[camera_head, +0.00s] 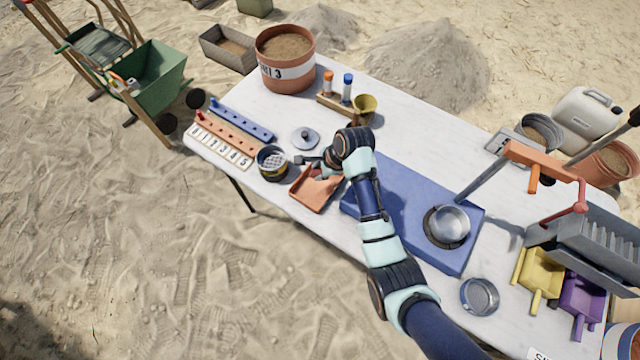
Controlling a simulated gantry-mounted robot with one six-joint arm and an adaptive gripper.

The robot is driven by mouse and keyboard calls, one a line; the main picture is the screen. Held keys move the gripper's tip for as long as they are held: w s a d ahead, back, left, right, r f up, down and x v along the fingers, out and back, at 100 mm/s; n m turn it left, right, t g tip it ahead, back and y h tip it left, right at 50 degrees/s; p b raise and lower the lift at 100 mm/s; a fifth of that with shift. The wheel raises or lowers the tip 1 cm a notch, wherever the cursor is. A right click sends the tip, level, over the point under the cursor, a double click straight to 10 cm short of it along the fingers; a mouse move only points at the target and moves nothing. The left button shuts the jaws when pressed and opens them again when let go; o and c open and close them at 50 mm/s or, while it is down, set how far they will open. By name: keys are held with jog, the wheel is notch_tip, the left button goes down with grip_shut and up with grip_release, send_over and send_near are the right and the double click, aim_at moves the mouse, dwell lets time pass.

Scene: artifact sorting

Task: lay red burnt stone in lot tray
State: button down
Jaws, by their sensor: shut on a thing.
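An orange-red tray (314,198), which looks like the lot tray, lies near the table's front edge, left of the blue mat. My gripper (318,168) is low over the far side of this tray, with the wrist behind and to the right. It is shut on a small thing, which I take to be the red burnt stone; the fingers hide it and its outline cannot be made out. Whether it touches the tray cannot be told.
A dark round tin (271,164) stands close left of the tray, and a grey lidded disc (305,138) behind it. The blue mat (405,225) bears a metal bowl (449,222). A numbered rack (222,140) is at left. Bare white table shows behind my wrist.

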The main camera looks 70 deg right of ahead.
aim_at(316, 186)
notch_tip(316, 186, down, 9)
jog(key=shift+r+b, duration=0.2)
jog(key=shift+b, duration=0.95)
jog(key=shift+r, duration=0.1)
jog(key=c, duration=0.9)
grip_release()
jog(key=p+v, duration=0.4)
jog(key=v, duration=0.8)
jog(key=shift+s, duration=0.1)
